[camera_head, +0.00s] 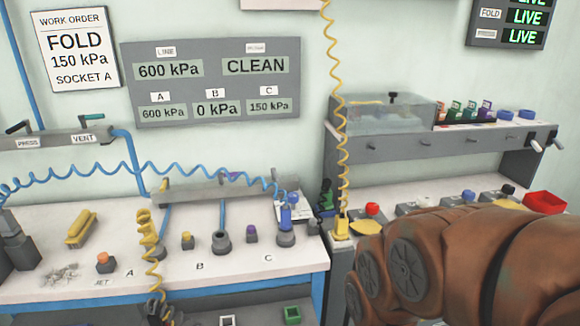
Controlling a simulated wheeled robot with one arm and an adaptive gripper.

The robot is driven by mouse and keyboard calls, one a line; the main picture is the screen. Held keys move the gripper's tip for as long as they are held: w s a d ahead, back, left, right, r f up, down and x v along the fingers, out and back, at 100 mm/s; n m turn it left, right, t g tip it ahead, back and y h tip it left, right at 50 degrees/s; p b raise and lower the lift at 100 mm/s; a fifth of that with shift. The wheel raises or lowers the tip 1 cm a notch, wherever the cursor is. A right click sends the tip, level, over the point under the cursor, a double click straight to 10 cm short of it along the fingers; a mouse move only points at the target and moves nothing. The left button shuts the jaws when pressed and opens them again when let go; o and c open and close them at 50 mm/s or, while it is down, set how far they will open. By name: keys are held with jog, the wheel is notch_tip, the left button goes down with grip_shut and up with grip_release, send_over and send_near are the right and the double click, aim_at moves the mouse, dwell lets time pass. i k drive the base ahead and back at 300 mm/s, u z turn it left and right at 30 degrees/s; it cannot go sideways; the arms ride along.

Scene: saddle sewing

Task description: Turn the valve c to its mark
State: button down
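The label C (268,258) is on the white bench (80,288). Beside it, a blue plug (287,214) stands in a grey socket (286,238) with a blue coiled hose. A purple-topped button (251,233) is to its left. A grey manifold (205,192) runs behind with small handles; valve c and its mark are too small to tell apart there. The wall panel (210,108) reads 150 kPa under C, 600 kPa under A and 0 kPa under B. My brown arm (470,255) fills the lower right and hides part of the right bench. My gripper is not in view.
A yellow coiled hose (334,120) hangs between the benches. A second yellow coil (150,240) stands near A. A yellow brush-like piece (80,229) lies at left. The right bench carries a shelf (390,140), a clear box (385,115) and a red tray (544,203).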

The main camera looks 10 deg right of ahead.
aim_at(276, 178)
jog(key=u, duration=0.1)
jog(key=i, duration=0.65)
jog(key=u, duration=0.75)
jog(key=i, duration=0.45)
jog(key=u, duration=0.4)
